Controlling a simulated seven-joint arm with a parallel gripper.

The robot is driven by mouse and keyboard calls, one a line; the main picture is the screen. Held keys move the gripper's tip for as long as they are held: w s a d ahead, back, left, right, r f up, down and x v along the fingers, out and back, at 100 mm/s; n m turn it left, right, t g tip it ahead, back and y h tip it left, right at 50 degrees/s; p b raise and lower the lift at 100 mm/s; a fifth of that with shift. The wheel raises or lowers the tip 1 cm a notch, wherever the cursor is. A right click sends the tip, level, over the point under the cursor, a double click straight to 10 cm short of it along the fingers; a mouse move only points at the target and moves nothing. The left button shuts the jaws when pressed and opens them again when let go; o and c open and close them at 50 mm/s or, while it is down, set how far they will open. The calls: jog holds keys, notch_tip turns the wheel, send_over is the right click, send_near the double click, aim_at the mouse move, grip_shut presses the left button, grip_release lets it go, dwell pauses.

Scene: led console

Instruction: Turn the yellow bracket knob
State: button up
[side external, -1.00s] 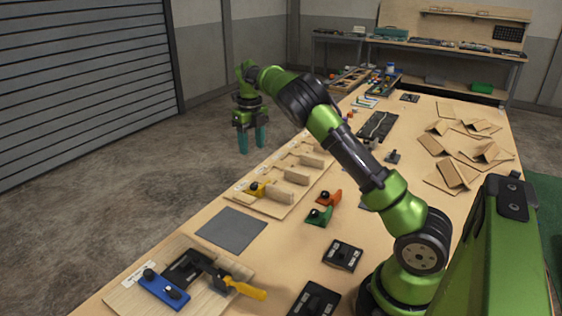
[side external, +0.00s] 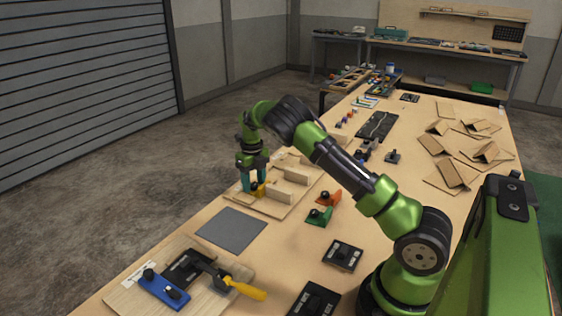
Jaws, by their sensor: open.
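The yellow bracket (side external: 259,193) with its dark knob (side external: 254,187) sits at the near left end of a light wooden board (side external: 272,208). My gripper (side external: 253,184), with teal fingers, points down at the bracket. Its fingers are apart and partly overlap the bracket and knob in this view. I cannot tell whether the fingers touch the knob or stand just around it.
An orange bracket (side external: 328,198) and a green bracket (side external: 319,217) stand right of the board. Upright wooden blocks (side external: 289,192) rise from the board beside the yellow bracket. A grey mat (side external: 231,229) lies flat and clear in front. A yellow-handled clamp (side external: 240,288) is nearer.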

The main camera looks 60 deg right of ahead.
jog(key=shift+c, duration=0.4)
grip_shut()
jog(key=n, duration=0.5)
jog(key=shift+n, duration=0.3)
jog(key=n, duration=0.5)
dwell(0.3)
